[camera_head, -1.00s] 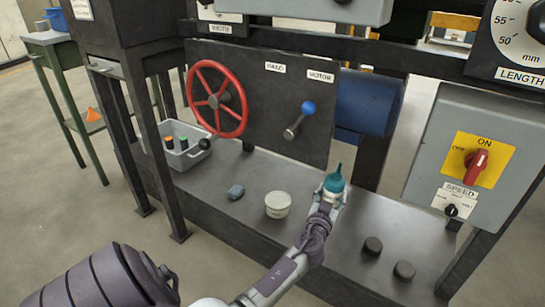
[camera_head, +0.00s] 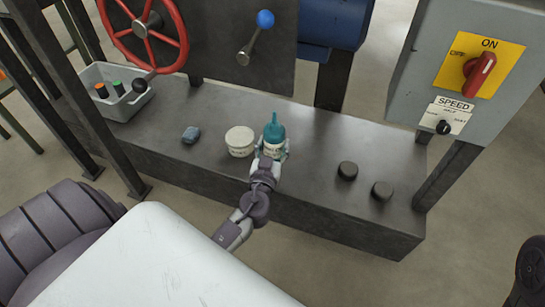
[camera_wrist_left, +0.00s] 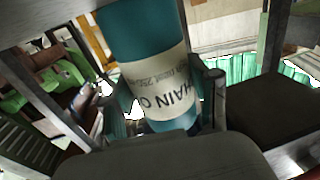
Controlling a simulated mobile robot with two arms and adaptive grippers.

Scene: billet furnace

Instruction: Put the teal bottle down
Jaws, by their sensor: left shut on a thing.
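The teal bottle (camera_head: 274,133) has a narrow spout and a pale label. It is upright in my left gripper (camera_head: 270,155), over the dark bench top (camera_head: 215,103), just right of a white tub. I cannot tell from the head view whether its base touches the bench. In the left wrist view the bottle (camera_wrist_left: 150,60) stands between the two fingers, its label reading "CHAIN O…" in part. My left gripper (camera_wrist_left: 165,105) is shut on it. My right gripper is not in view.
The white tub (camera_head: 240,141) stands close left of the bottle, with a blue-grey lump (camera_head: 190,135) farther left. Two dark knobs (camera_head: 347,170) (camera_head: 382,190) are to the right. A grey bin (camera_head: 110,100) sits at the left end. Bare bench lies behind the bottle.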

